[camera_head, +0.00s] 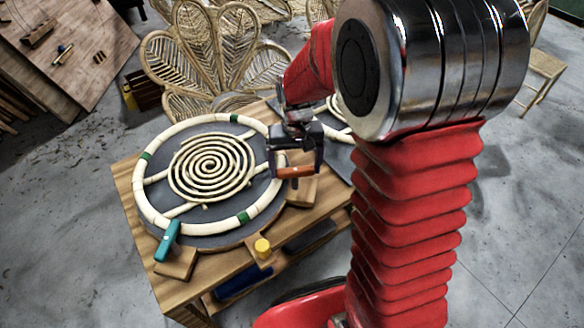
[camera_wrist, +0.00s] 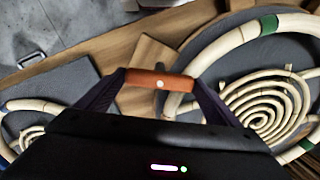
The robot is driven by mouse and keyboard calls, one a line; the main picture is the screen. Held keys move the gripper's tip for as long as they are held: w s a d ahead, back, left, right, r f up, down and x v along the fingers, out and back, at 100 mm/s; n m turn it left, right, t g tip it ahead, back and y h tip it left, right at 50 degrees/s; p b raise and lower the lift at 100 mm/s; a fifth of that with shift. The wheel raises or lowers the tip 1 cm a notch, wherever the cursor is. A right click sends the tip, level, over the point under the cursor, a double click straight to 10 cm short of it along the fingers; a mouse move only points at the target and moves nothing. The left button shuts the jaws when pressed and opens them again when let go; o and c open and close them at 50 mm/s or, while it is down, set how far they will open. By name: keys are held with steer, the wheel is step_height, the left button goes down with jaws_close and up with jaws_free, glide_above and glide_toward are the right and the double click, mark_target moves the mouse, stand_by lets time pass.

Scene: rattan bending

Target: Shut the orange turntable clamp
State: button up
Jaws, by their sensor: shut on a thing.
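The orange clamp (camera_head: 295,172) is at the right edge of the turntable (camera_head: 259,188). In the wrist view the orange clamp (camera_wrist: 158,80) lies crosswise between my fingertips, with a pale round spot at its middle. My gripper (camera_head: 296,166) is shut on it from above; its fingers also show in the wrist view (camera_wrist: 160,84). A wooden block (camera_head: 302,191) sits below the clamp. The turntable carries a pale rattan ring (camera_head: 140,190) with green bands and a flat rattan spiral (camera_head: 211,166). The clamp's lower part is hidden, so I cannot tell whether it presses the ring.
A teal clamp (camera_head: 167,240) stands at the turntable's front left on its own block. A yellow knob (camera_head: 262,248) is at the wooden bench's (camera_head: 140,213) front edge. More rattan and a dark board lie right of my gripper. A rattan chair (camera_head: 217,55) stands behind.

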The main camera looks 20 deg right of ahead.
steer(key=m, duration=0.3)
steer(key=shift+s+d+f+m, duration=0.15)
steer(key=shift+s+m, duration=0.1)
steer(key=shift+m, duration=0.05)
stand_by(0.4)
steer(key=o, duration=0.9)
steer(key=shift+w, duration=0.1)
steer(key=shift+w+r, duration=0.15)
steer(key=shift+r, duration=0.4)
step_height(320, 180, up, 13)
steer(key=shift+f, duration=0.15)
